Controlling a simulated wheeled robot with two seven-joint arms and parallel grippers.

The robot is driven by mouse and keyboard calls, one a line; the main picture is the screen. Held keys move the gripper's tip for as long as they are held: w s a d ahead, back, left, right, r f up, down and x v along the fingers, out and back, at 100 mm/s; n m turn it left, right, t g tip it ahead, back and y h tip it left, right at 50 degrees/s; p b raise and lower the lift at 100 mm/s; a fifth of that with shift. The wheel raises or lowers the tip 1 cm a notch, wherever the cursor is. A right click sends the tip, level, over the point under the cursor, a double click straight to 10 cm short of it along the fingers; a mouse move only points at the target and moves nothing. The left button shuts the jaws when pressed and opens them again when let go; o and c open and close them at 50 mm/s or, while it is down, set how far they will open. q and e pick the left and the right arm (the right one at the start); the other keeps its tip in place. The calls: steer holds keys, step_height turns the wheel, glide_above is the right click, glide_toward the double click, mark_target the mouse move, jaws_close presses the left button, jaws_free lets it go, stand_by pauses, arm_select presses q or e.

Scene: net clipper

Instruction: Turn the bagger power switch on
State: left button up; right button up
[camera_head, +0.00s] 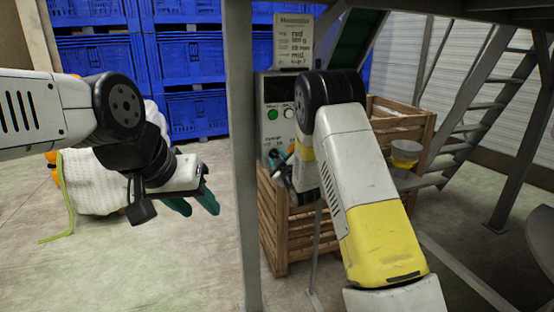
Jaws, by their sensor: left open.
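The bagger's grey control panel (264,95) stands behind the post, with a dark display, a green button (272,114) and a pale button (288,113). A small label that seems to read "Power" is low on the panel. The switch itself is not clear; my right gripper and arm cover that area. My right gripper (279,161) is at the panel's lower part, with teal fingers partly visible; its opening and any contact are unclear. My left gripper (194,203) is open, its teal fingers pointing down over the floor, left of the post and away from the panel.
A grey vertical post (243,170) stands between my two grippers. Wooden crates (273,225) surround the panel's base. A white net sack (92,185) sits at left, blue bins (95,62) behind. Metal stairs (480,105) rise at right. Floor at lower left is clear.

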steer(key=shift+c, duration=0.4)
jaws_close()
steer(key=m, duration=0.4)
steer(key=shift+m, duration=0.3)
steer(key=m, duration=0.4)
steer(key=shift+m, duration=0.3)
steer(key=m, duration=0.4)
steer(key=shift+m, duration=2.4)
